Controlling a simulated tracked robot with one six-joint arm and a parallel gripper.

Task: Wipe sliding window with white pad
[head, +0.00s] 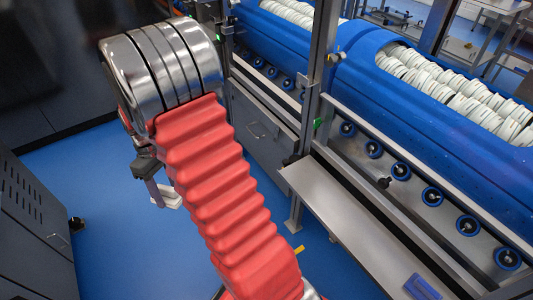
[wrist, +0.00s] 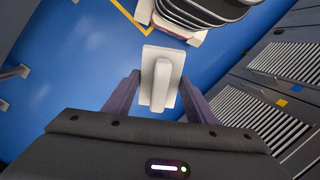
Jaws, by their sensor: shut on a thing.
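The white pad (wrist: 148,58) is a flat rectangular block with a raised grip bar along its middle. My gripper (wrist: 160,88) is shut on it, with one purple finger on each side of the grip bar. In the head view the white pad (head: 170,197) hangs at the fingertips of my gripper (head: 156,190), above the blue floor and apart from any surface. My arm hides part of the gripper. I cannot pick out the sliding window for certain; a dark glossy panel (head: 55,55) stands at the upper left.
Blue-covered conveyors (head: 420,110) with rows of white tubs run along the right. A metal shelf (head: 335,210) juts out in front, with a blue item (head: 422,288) on it. A grey vented cabinet (head: 30,215) stands at the left. Blue floor (head: 95,180) is open between.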

